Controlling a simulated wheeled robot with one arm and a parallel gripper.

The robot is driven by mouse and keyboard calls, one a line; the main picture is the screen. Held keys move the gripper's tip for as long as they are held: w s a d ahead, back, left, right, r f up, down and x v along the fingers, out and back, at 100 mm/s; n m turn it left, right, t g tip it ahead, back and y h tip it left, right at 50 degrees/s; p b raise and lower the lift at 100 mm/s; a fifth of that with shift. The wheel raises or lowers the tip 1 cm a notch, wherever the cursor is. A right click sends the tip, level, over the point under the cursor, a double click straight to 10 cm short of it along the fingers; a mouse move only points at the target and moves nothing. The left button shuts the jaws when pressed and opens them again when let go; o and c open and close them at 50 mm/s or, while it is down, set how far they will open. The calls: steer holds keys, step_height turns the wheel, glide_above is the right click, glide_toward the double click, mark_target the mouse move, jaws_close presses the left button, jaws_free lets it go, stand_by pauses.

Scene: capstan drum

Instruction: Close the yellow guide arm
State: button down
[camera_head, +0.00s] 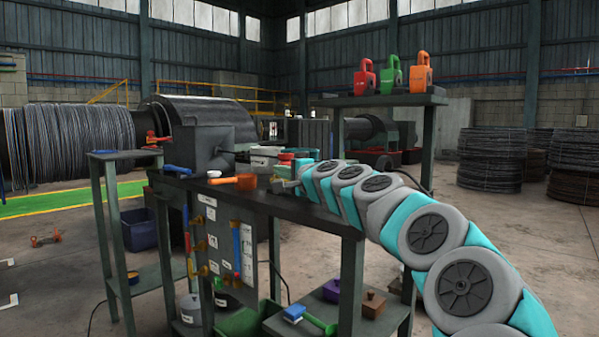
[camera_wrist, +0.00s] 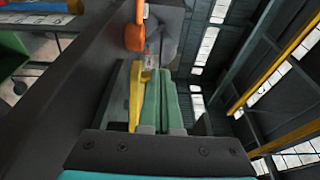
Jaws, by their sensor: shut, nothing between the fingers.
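The yellow guide arm (camera_wrist: 136,97) shows in the wrist view as a narrow yellow piece, left of my gripper's fingers. Its lower end is hidden behind the dark body of my gripper, and I cannot tell whether the fingers touch it. In the head view my gripper (camera_head: 286,186) is low over the dark bench, partly hidden by my arm.
An orange-handled tool (camera_head: 234,181) lies on the dark bench (camera_head: 318,219); orange also shows beyond the fingers in the wrist view. A grey housing (camera_head: 205,147) stands behind. Red, green and orange padlock-like objects stand on a raised shelf (camera_head: 385,100). A narrow stand (camera_head: 125,154) is at left.

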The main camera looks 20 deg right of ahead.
steer(key=shift+w+a, duration=0.25)
steer(key=shift+w, duration=0.95)
steer(key=shift+s+a, duration=0.1)
steer(key=shift+s, duration=0.2)
steer(key=s+a, duration=0.4)
steer(key=s, duration=0.9)
steer(key=s+a+f+n+g+y, duration=0.2)
steer(key=s+a+f+n, duration=0.15)
steer(key=a, duration=0.25)
steer(key=s+a+f+n+g+y, duration=0.1)
steer(key=s+a+f+n+g, duration=0.15)
steer(key=a+f, duration=0.3)
steer(key=s+a+f+n+g, duration=0.55)
steer(key=s+f, duration=0.45)
steer(key=f, duration=0.2)
steer(key=s+d+f+n+g+h, duration=0.1)
steer(key=s+d+f+g+h, duration=0.1)
steer(key=s+f, duration=0.4)
steer(key=s+d+f+n+g+h, duration=0.2)
steer(key=s+d+f+g, duration=0.2)
steer(key=s, duration=0.9)
steer(key=s+d+f+n+g+h, duration=0.1)
steer(key=s+d+f+g+h, duration=0.1)
steer(key=s+f, duration=0.7)
steer(key=shift+s+d+f+g+b, duration=0.15)
steer(key=shift+s+d+g+b, duration=0.15)
steer(key=shift+s+d+g, duration=0.45)
